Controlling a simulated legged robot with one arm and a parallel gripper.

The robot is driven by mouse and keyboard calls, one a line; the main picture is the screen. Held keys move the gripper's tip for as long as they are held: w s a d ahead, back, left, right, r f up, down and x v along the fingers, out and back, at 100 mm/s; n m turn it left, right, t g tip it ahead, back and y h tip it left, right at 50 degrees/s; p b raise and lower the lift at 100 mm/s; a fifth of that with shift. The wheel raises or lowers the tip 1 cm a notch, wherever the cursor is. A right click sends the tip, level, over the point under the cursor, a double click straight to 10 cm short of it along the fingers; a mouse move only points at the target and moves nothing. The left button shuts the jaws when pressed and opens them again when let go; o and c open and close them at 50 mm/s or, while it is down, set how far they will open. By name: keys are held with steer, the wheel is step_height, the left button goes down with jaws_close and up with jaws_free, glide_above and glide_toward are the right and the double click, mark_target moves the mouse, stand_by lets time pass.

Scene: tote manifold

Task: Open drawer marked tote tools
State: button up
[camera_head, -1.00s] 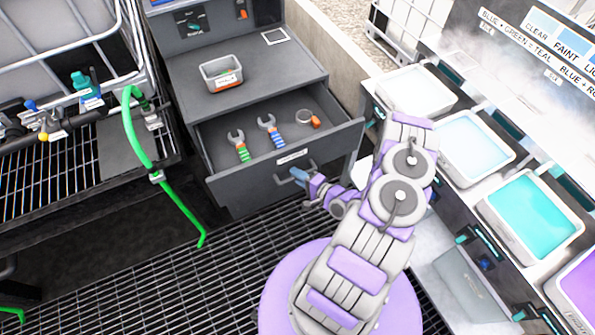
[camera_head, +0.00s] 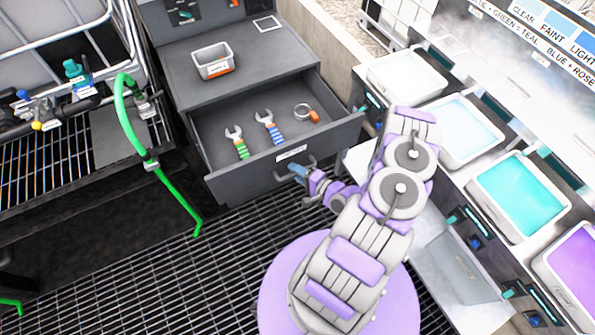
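The drawer (camera_head: 262,178) in the grey cabinet (camera_head: 188,84) stands pulled out, with a white label on its front that is too small to read. My gripper (camera_head: 298,174) is at the handle, in front of the drawer. Its fingers are small and partly hidden, so I cannot tell whether they close on the handle.
A grey bin (camera_head: 214,62) sits on the cabinet top. Several trays of coloured liquid, one teal (camera_head: 520,197), line the right side. A rack with a green hose (camera_head: 123,105) stands at left. Grated floor (camera_head: 190,270) is open in front of the cabinet.

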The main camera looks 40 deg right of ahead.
steer(key=shift+o, duration=0.6)
steer(key=shift+d, duration=0.1)
steer(key=shift+s+d+r, duration=0.15)
steer(key=shift+s+d, duration=0.05)
steer(key=shift+s, duration=0.2)
steer(key=p+v, duration=0.1)
steer(key=v, duration=1.5)
steer(key=shift+s+a+p, duration=0.2)
steer(key=shift+s+p, duration=0.1)
